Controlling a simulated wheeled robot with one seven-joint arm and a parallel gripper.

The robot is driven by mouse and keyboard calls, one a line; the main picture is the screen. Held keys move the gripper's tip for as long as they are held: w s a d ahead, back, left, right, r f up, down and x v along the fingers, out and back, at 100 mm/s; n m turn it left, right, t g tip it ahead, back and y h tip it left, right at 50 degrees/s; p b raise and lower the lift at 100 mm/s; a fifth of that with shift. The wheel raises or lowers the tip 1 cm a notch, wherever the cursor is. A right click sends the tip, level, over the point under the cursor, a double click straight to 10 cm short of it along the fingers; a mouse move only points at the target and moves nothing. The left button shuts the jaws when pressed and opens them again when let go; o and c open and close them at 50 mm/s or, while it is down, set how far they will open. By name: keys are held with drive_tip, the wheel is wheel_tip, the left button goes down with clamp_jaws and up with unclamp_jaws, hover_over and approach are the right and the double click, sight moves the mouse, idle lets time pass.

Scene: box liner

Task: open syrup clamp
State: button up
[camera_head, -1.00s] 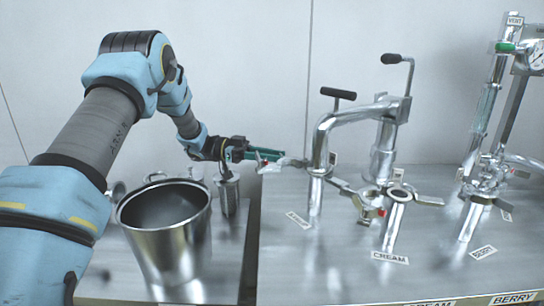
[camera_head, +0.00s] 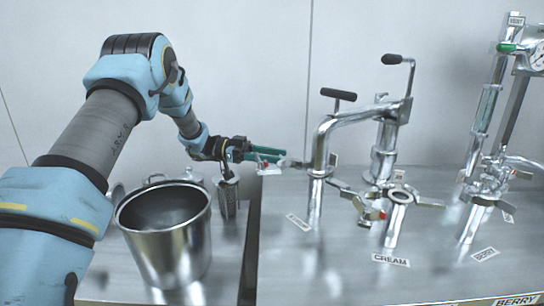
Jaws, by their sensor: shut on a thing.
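The left metal pipe (camera_head: 315,203) stands upright on the steel counter, with a black T-handle (camera_head: 338,95) above it. The tag at its foot (camera_head: 299,222) is too small to read, so I cannot confirm it is the syrup line. A clamp with a small lever sits around the pipe joint (camera_head: 318,170). My gripper (camera_head: 284,158), with green fingers, reaches in from the left at that height and is shut on the clamp's lever end. A small red and white part shows just under the fingers. The exact contact is hidden by the fingers.
The cream pipe (camera_head: 394,226) with its clamp stands to the right, and the berry pipe (camera_head: 470,222) further right. A steel bucket (camera_head: 165,245) and a perforated cylinder (camera_head: 228,197) stand left, below my arm.

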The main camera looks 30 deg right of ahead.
drive_tip(key=shift+s+d, duration=0.4)
drive_tip(key=shift+s, duration=0.2)
drive_tip(key=b+v, duration=0.3)
drive_tip(key=v, duration=0.9)
drive_tip(key=shift+w, duration=0.15)
